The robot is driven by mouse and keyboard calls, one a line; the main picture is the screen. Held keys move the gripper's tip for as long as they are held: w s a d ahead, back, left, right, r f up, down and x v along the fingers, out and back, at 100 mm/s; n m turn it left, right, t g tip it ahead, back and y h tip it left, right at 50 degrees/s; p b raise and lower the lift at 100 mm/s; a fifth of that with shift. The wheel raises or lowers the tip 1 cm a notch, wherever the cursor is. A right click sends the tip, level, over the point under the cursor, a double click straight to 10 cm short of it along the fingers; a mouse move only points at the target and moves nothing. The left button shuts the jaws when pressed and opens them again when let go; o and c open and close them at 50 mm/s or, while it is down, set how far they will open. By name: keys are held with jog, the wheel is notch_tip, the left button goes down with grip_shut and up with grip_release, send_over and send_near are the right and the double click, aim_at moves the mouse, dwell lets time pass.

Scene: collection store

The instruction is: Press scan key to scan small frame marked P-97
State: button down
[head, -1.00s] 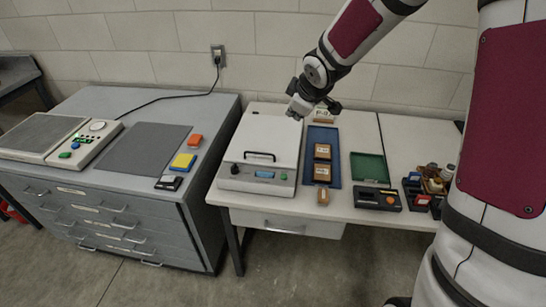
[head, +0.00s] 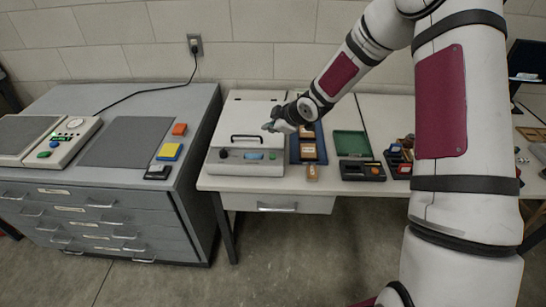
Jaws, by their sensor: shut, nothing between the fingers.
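A white flatbed scanner (head: 232,118) with a black lid handle stands on the white table, its lid down. Its front panel holds a dark knob (head: 223,154), a blue display (head: 253,156) and a small green key (head: 272,156). My gripper (head: 269,127) is shut and empty, above the right part of the lid, behind the panel and apart from the green key. Small brown frames (head: 308,152) lie on a blue tray (head: 294,152) right of the scanner, and another brown piece (head: 312,174) lies in front of it. Their marks are too small to read, so I cannot tell which is P-97.
A green tray (head: 350,142) and a dark device with an orange key (head: 362,170) stand further right. A grey drawer cabinet (head: 120,180) on the left carries a dark mat, coloured blocks (head: 169,151) and another device (head: 72,135). A gap separates the cabinet and table.

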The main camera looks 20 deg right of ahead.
aim_at(271, 157)
jog(key=shift+f, duration=0.1)
notch_tip(271, 157, down, 9)
jog(key=b, duration=0.6)
dwell(1.4)
jog(key=shift+f, duration=0.25)
